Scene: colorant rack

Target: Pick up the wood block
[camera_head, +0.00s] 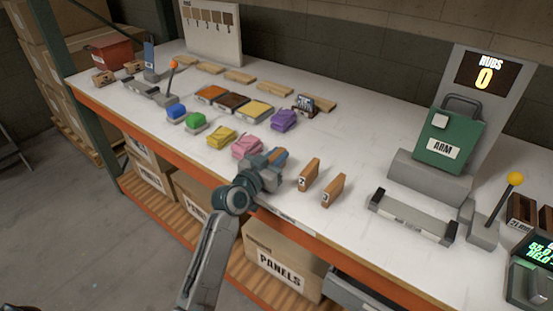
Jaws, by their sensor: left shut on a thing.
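My left gripper (272,164) is over the front edge of the white tabletop, its arm reaching up from below. It is shut on a wood block (281,154), which is mostly hidden by the gripper; only a small brown part shows. I cannot tell whether this block is clear of the tabletop. Two more wood blocks stand upright just right of the gripper: one marked 2 (308,175) and one that seems marked 3 (333,190). My right gripper is not in view.
Pink (247,147) and yellow (221,137) pieces sit close left of the gripper, with a purple one (284,120) behind. A long grey fixture (412,217) and a green ARM machine (449,141) stand to the right. White tabletop (352,145) is clear behind the standing blocks.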

